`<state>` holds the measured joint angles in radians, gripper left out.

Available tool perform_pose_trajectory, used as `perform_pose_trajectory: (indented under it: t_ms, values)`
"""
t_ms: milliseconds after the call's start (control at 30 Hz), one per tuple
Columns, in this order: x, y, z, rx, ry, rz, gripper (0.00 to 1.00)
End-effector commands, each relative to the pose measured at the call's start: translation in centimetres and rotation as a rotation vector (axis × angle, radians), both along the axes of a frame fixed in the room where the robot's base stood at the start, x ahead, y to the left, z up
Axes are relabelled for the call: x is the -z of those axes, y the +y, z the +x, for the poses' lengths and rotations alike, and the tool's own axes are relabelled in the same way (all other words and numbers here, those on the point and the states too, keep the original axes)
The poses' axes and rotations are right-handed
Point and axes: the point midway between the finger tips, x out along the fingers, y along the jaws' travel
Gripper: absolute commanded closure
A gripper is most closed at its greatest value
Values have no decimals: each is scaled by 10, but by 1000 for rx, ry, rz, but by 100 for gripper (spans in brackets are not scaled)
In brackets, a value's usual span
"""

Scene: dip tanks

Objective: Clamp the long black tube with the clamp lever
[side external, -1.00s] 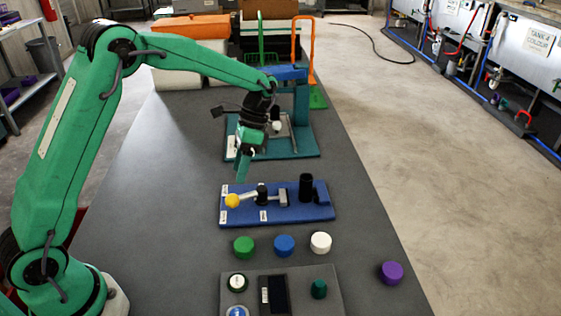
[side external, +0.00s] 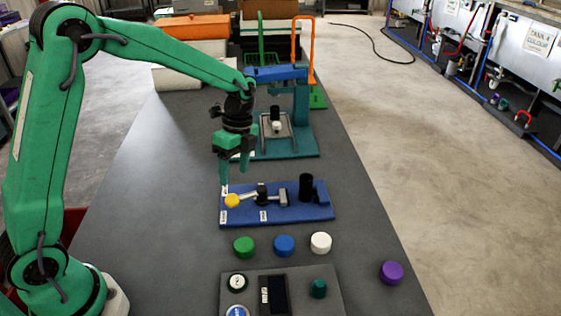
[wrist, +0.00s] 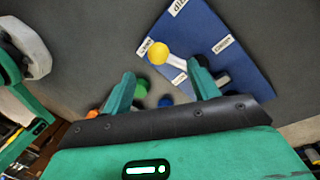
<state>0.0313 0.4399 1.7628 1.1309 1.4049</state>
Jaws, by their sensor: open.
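The blue clamp base (side external: 235,215) lies on the grey bench, and part of it shows in the wrist view (wrist: 240,65). A short-looking black tube (side external: 306,187) stands upright at its right end; I cannot make it out in the wrist view. The clamp lever is a silver bar with a yellow knob (side external: 232,201) at the left, a black pivot and a grey head (side external: 283,197) apart from the tube. The knob also shows in the wrist view (wrist: 158,53), between the finger lines. My gripper (side external: 234,176) is open and empty, pointing down above and just behind the knob.
Green (side external: 244,247), blue (side external: 284,245), white (side external: 320,242) and purple (side external: 391,272) round pieces stand in front of the base. A grey control panel (side external: 328,292) is nearer. A teal fixture (side external: 300,149) stands behind. The bench left of the base is clear.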

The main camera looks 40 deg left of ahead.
Motion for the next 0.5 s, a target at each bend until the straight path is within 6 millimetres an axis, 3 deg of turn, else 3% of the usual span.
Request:
perform_pose_trajectory:
  t_ms: [267, 500]
  values:
    - [3, 0, -1, 8, -1, -1, 40]
    - [20, -1, -4, 7, 1, -1, 40]
